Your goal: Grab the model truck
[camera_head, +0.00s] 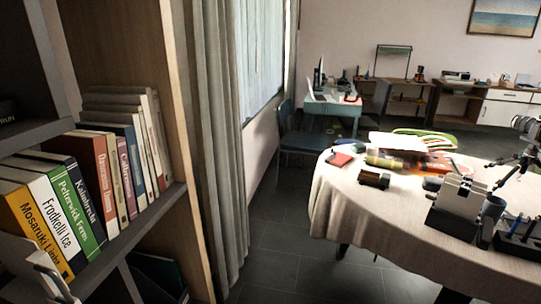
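I cannot clearly pick out a model truck in the head view. A round table (385,222) with a pale cloth stands at the right and carries many small things. A small dark, boxy or rounded object with a yellowish part (374,180) lies near its left front edge; I cannot tell what it is. Orange-red items (437,160) lie further back, partly covered by white sheets.
A bookshelf with several books (65,205) fills the left, beside a grey curtain (215,130). A tripod (525,150) and a dark-based holder (458,200) stand on the table's right. A blue chair (300,142) stands behind. The dark floor (285,255) before the table is clear.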

